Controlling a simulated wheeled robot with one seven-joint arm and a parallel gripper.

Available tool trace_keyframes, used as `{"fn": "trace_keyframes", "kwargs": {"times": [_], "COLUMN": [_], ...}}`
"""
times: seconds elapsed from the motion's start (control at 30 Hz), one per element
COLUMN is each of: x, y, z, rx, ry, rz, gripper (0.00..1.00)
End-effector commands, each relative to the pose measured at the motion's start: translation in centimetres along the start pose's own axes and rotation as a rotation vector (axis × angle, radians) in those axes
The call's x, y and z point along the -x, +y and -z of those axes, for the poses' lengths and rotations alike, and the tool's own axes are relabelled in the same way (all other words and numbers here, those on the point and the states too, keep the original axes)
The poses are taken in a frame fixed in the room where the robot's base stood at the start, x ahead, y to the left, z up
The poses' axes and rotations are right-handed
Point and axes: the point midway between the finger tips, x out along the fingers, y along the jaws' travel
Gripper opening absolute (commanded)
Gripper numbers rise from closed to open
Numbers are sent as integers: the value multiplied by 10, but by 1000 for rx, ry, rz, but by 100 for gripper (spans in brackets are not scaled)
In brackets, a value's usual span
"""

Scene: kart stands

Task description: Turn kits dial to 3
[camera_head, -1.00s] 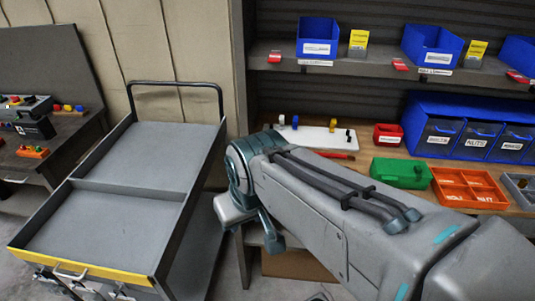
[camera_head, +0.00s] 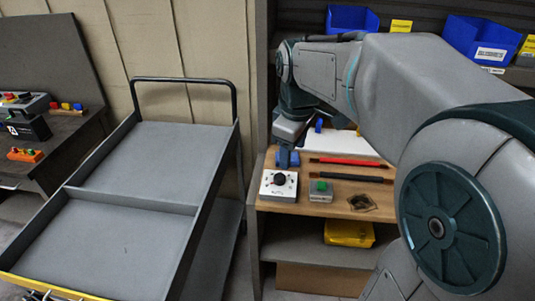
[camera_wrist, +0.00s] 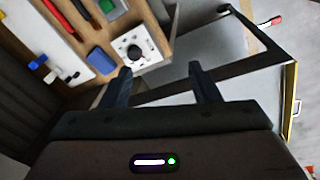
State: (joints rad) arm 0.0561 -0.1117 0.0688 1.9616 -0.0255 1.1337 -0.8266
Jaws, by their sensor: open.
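A white box with a round black dial (camera_head: 279,179) stands at the left front corner of the wooden bench. In the head view my wrist is behind the box, and the fingers cannot be made out.
A blue block (camera_wrist: 101,60) and a grey box with a green button (camera_head: 320,190) flank the dial. Red and black rods (camera_head: 345,162) lie behind. A grey cart (camera_head: 139,216) stands left of the bench. A yellow bin (camera_head: 348,233) sits on the shelf below.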

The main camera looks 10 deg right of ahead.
Motion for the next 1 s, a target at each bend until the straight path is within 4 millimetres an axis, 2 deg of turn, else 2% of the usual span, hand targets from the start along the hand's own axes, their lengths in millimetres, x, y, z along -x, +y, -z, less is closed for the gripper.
{"fn": "trace_keyframes", "kwargs": {"times": [0.03,0.2,0.43,0.6,0.77,1.0], "x": [-18,-50,-84,-94,-109,-157], "y": [13,52,86,94,92,85], "z": [11,45,73,80,79,74], "rx": [86,408,707,792,802,801], "ry": [-13,-35,-30,-24,-24,-25], "rz": [18,80,145,163,168,169], "gripper": [56,56,56,56,56,56]}}
